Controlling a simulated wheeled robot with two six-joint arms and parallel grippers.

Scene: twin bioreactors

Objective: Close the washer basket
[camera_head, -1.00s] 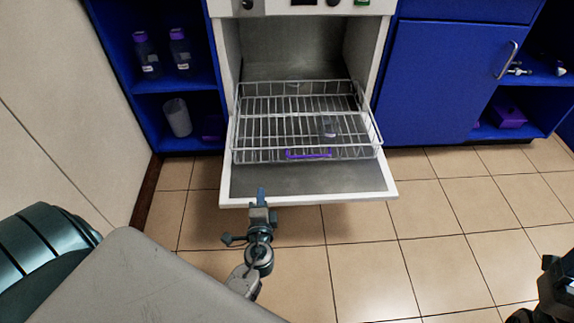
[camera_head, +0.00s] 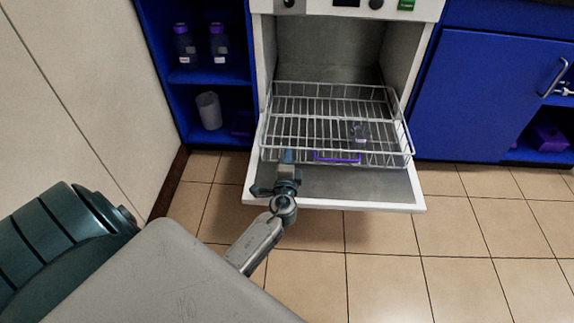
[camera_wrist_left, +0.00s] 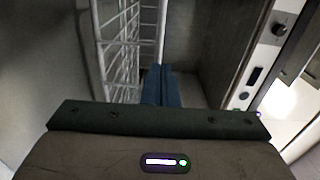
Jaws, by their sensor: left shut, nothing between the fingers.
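The washer basket (camera_head: 385,152) is a white wire basket with a purple handle (camera_head: 337,158) at its front. In the head view it sits pulled out over the lowered washer door (camera_head: 375,187), in front of the open washer chamber (camera_head: 325,52). A small clear item (camera_head: 358,131) is in the basket. My left gripper (camera_head: 288,158) is shut and empty at the basket's front, left of the handle. Whether it touches the wires I cannot tell. The left wrist view shows its blue fingers (camera_wrist_left: 162,86) together beside the basket wires (camera_wrist_left: 122,45). My right gripper is out of view.
Blue shelves with two bottles (camera_head: 218,45) and a clear beaker (camera_head: 209,110) stand left of the washer. A closed blue cabinet door (camera_head: 478,90) is on the right. The tiled floor (camera_head: 380,265) in front is clear.

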